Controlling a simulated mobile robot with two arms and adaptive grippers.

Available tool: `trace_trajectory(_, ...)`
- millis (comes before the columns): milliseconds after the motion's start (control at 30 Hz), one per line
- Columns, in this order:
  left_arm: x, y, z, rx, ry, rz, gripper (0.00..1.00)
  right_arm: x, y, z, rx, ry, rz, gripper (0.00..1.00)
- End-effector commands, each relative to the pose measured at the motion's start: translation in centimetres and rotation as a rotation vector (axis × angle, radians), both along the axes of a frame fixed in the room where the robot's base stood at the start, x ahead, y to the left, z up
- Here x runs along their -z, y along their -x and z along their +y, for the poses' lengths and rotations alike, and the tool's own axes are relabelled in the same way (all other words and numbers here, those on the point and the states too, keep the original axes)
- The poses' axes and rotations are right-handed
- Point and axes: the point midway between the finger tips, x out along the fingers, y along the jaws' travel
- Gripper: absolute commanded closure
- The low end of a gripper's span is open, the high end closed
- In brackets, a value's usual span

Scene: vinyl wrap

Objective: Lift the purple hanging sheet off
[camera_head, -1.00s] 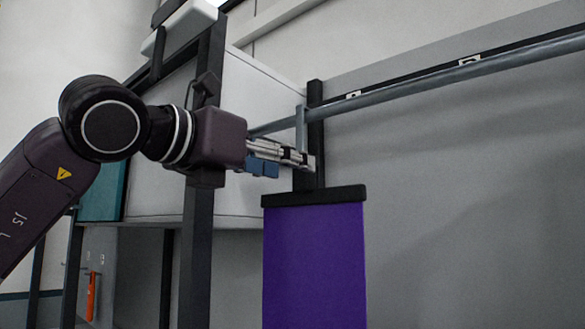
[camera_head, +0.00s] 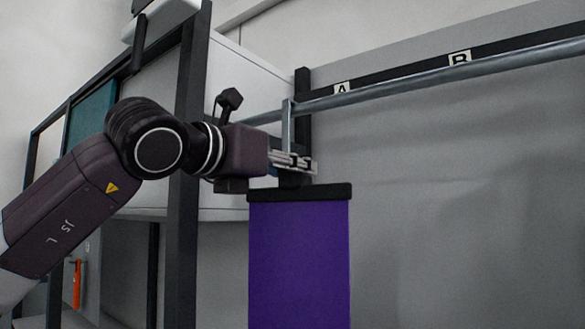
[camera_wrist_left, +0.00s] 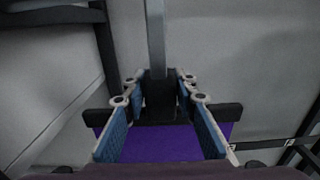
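The purple sheet (camera_head: 299,262) hangs from a black top bar (camera_head: 300,193) with a black tab (camera_head: 291,180) above it. A grey hook (camera_head: 288,125) comes down from the rail to the tab. My left gripper (camera_head: 303,164) is at the tab, just above the bar. In the left wrist view, the gripper's two blue-padded fingers (camera_wrist_left: 161,85) stand apart on either side of the black tab (camera_wrist_left: 160,98), and narrow gaps seem to show beside it. The purple sheet (camera_wrist_left: 160,143) and its bar (camera_wrist_left: 231,113) lie beyond the fingers. My right gripper is not in view.
A grey rail (camera_head: 430,80) runs along the wall to the upper right, under a black strip with labels A (camera_head: 342,88) and B (camera_head: 460,58). A dark post (camera_head: 187,130) and a white cabinet (camera_head: 240,85) stand beside my left arm. The rail right of the sheet is empty.

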Motion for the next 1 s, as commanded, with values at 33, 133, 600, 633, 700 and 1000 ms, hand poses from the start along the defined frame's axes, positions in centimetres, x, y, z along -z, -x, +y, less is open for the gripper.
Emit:
trace_trajectory(33,0.0,0.0,0.0,0.000,0.000,0.000,0.81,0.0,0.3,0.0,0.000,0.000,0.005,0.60)
trace_trajectory(133,0.0,0.0,0.0,0.000,0.000,0.000,0.93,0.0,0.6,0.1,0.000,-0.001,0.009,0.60)
trace_trajectory(600,-1.2,0.1,0.0,0.001,0.002,-0.002,1.00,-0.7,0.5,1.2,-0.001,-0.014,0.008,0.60)
trace_trajectory(633,-1.3,0.1,0.0,0.001,0.002,-0.002,1.00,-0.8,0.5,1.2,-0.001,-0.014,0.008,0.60)
trace_trajectory(700,-1.7,0.1,0.0,0.001,0.002,-0.002,1.00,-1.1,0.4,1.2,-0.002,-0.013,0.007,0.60)
trace_trajectory(1000,-2.4,0.1,0.0,0.001,0.000,-0.002,1.00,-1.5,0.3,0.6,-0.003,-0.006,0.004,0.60)
